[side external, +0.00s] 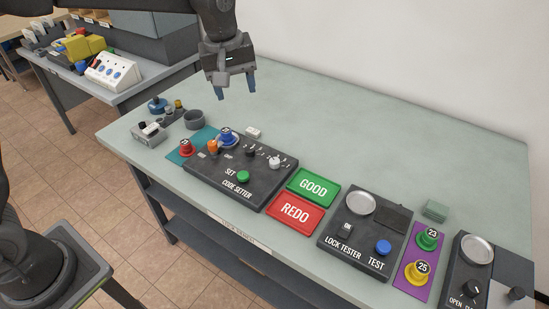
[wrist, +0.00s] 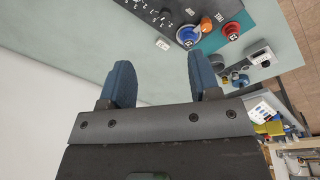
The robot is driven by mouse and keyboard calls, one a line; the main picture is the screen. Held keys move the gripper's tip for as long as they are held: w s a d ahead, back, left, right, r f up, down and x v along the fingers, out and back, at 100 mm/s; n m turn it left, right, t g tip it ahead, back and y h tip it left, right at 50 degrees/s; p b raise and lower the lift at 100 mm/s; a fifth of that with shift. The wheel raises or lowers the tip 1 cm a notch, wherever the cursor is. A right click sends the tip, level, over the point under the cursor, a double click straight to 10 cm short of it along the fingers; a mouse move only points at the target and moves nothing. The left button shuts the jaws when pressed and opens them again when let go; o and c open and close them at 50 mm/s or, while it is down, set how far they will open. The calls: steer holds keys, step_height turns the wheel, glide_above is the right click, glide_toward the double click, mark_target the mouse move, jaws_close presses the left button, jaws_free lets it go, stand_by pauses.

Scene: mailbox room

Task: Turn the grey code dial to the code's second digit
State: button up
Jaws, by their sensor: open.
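The code setter (side external: 215,181) is a dark box on the bench with a green SET button (side external: 243,176). A pale grey-white knob (side external: 273,162), which looks like the grey code dial, sits on its right part, beside a black knob (side external: 250,153). Its digit setting is too small to read. My gripper (side external: 235,94) is open and empty, high above the bench behind the code setter and apart from it. In the wrist view, the blue fingers (wrist: 158,82) are spread with nothing between them. The code setter's dark edge (wrist: 150,10) shows at the top there; the pale knob is out of that view.
A blue lock (side external: 227,136), an orange knob (side external: 212,147) and a red lock (side external: 186,148) stand at the setter's left. Green GOOD (side external: 313,186) and red REDO (side external: 295,213) pads and the lock tester (side external: 350,240) lie right. The bench behind is mostly clear.

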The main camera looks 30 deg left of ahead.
mark_target(275, 160)
steer(key=w+d+f+n+g, duration=0.2)
steer(key=w+d+f+n, duration=0.2)
steer(key=w+f, duration=0.55)
steer(key=f, duration=0.5)
steer(key=s+f, duration=0.1)
steer(key=f, duration=0.9)
steer(key=shift+s+d+f, duration=0.15)
steer(key=shift+s, duration=0.1)
steer(key=c, duration=0.9)
